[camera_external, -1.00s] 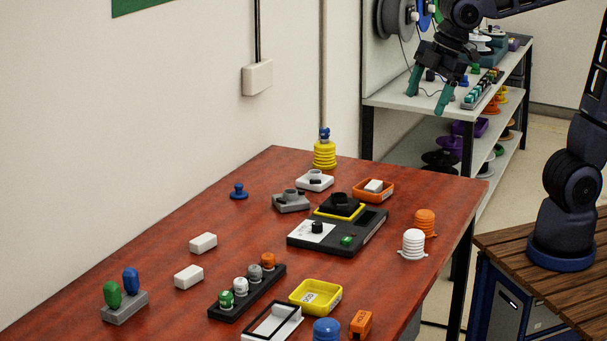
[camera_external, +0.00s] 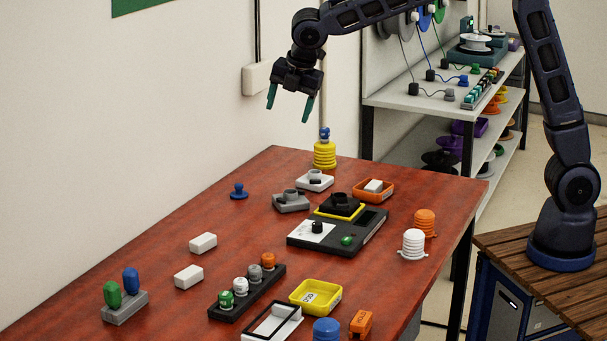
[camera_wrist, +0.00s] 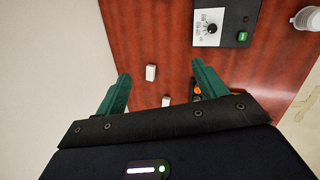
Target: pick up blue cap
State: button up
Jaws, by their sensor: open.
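Several blue pieces show in the external view, and I cannot tell which is the blue cap. A small blue knobbed piece (camera_external: 239,191) lies alone on the red table (camera_external: 180,225). A rounded blue piece (camera_external: 131,281) stands beside a green one (camera_external: 111,294) on a grey base. A blue domed piece (camera_external: 326,329) is at the front edge of the picture, partly cut off. A small blue top (camera_external: 324,134) sits on a yellow ribbed stack (camera_external: 324,155). My gripper (camera_external: 289,103) is open, empty and high above the table's back; its green fingers also show in the wrist view (camera_wrist: 161,72).
A black device (camera_external: 365,232) stands mid-table, with an orange tray (camera_external: 374,190) behind it. A yellow tray (camera_external: 316,296), black rack (camera_external: 247,293) and white blocks (camera_external: 203,242) are nearer. The wall is close on the left; a shelf unit (camera_external: 415,103) stands behind.

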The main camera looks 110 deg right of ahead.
jog(key=w+d+f+n+g, duration=0.1)
jog(key=w+d+f+n, duration=0.3)
jog(key=d+f, duration=0.8)
jog(key=n+g+h, duration=0.1)
jog(key=n, duration=0.1)
send_near(238, 184)
jog(key=shift+x, duration=5.05)
jog(key=shift+a, duration=0.15)
jog(key=c, duration=1.1)
jog(key=shift+o, duration=0.2)
